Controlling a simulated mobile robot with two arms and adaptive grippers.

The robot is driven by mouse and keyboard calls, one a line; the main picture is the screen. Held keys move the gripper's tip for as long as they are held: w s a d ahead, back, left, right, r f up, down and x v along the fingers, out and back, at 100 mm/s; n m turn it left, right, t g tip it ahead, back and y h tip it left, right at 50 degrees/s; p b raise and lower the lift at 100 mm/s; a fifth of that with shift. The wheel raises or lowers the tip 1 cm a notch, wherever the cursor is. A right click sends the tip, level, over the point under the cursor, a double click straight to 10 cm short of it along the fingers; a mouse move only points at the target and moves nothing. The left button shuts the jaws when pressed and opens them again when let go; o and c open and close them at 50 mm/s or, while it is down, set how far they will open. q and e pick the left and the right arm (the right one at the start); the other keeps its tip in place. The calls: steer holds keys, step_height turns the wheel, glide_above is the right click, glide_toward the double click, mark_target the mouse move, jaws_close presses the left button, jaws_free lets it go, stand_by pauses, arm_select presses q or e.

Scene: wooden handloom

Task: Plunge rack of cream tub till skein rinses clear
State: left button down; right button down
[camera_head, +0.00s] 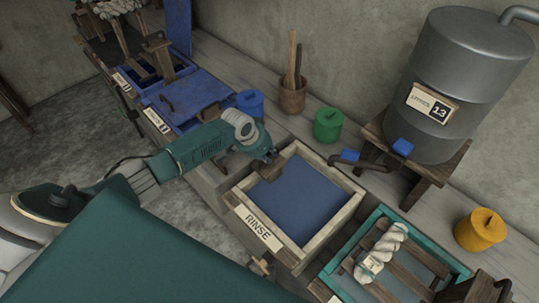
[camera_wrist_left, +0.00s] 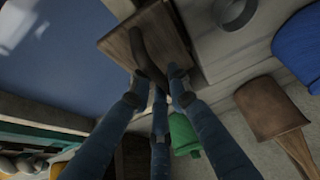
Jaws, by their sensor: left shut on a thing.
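The cream tub (camera_head: 243,213), labelled RINSE, stands in the middle of the head view and holds dark blue liquid (camera_head: 312,205). My left gripper (camera_head: 271,157) is over the tub's back left corner. It is shut on the brown wooden handle of the rack (camera_head: 268,171); the handle and a wooden plate also show in the left wrist view (camera_wrist_left: 121,42). The rest of the rack is hidden under the liquid. No skein shows in the cream tub. A pale skein (camera_head: 382,253) lies on wooden slats in the teal tub (camera_head: 335,268). My right gripper is out of view.
A grey metal tank (camera_head: 468,65) labelled 13 stands on a wooden stand behind the tubs, with a blue-handled tap (camera_head: 349,155). Green (camera_head: 328,124), blue (camera_head: 250,102) and yellow (camera_head: 480,230) lidded pots and a brown pot (camera_head: 292,97) with sticks stand along the back. Blue tubs (camera_head: 190,95) are at left.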

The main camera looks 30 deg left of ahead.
arm_select(q)
steer(key=shift+s+a+f, duration=0.3)
steer(key=shift+a+f, duration=0.05)
steer(key=shift+a, duration=0.15)
steer(key=r+p, duration=0.6)
steer(key=r, duration=0.1)
steer(key=r+p, duration=0.4)
steer(key=shift+w, duration=0.3)
steer(key=shift+r, duration=2.45)
steer(key=c, duration=0.8)
jaws_free()
steer(key=shift+a, duration=0.1)
steer(key=shift+o, duration=1.2)
steer(key=shift+f, duration=0.1)
steer(key=shift+d, duration=0.25)
